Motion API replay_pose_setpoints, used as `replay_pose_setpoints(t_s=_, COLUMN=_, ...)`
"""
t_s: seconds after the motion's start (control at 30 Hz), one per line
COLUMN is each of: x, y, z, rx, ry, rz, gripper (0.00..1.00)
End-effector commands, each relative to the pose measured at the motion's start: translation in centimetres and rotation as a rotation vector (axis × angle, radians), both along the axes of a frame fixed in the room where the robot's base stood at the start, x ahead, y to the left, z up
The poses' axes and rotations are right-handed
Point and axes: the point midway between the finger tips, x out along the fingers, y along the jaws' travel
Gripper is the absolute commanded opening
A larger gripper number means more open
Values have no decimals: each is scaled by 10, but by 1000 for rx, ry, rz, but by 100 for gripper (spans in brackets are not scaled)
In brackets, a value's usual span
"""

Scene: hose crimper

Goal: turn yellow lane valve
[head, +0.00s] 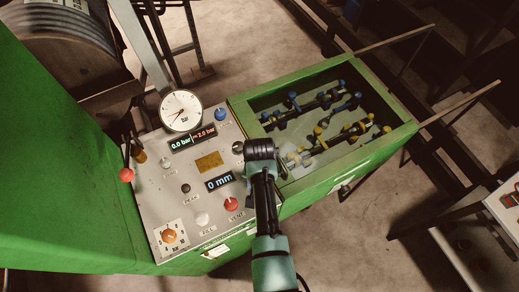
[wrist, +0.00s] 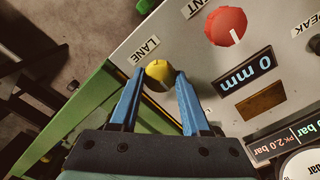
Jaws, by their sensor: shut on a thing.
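The yellow lane valve (wrist: 158,71) is a round knob with a pale pointer line, on the grey panel beside the printed LANE label (wrist: 147,50). My gripper (wrist: 160,77) has its two blue fingers on either side of the knob, shut on it. In the head view my dark wrist (head: 261,150) and arm cover the knob and fingertips, so neither shows there.
A red VENT knob (wrist: 226,26) sits close to the lane knob, with a "0 mm" display (wrist: 244,76) beyond it. The panel also has a pressure gauge (head: 181,110), a blue knob (head: 221,114) and an orange knob (head: 168,236). A glass-topped green case (head: 400,137) stands right.

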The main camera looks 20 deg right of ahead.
Motion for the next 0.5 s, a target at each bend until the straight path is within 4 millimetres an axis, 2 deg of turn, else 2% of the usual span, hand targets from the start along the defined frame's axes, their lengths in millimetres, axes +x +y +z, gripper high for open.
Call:
replay_pose_setpoints(t_s=0.23, x=2, y=-1, z=2, rx=-1, ry=-6, rz=-3, gripper=0)
replay_pose_setpoints(t_s=0.27, x=2, y=-1, z=2, rx=-1, ry=-6, rz=-3, gripper=52)
replay_pose_setpoints(t_s=0.4, x=1, y=-1, z=1, rx=0, ry=-4, rz=-2, gripper=77)
replay_pose_setpoints(t_s=0.5, x=1, y=0, z=1, rx=0, ry=-3, rz=-1, gripper=77)
